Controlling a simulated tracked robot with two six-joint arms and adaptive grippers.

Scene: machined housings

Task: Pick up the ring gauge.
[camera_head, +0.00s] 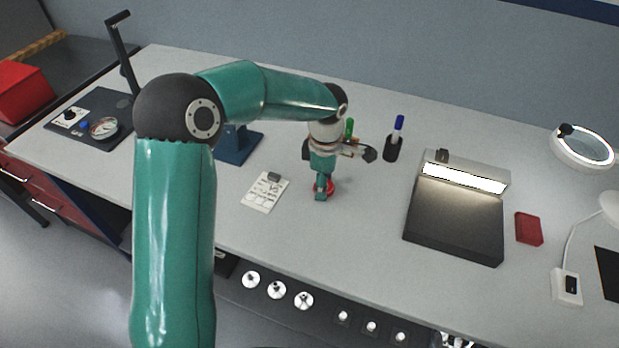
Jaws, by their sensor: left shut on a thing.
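My left gripper (323,192) reaches down to the middle of the bench. It is shut on a small red, rounded thing, which I take to be the ring gauge (331,187). The gripper hides much of it, so its hole and full outline do not show. It is at or very near the bench top; I cannot tell whether it touches. My right gripper is not in view.
A white card (263,196) with a small dark block lies left of the gripper. A black pen cup (391,149) stands behind right. A lit inspection stand (454,222) and a red block (529,229) are at right. Bench (350,245) in front is clear.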

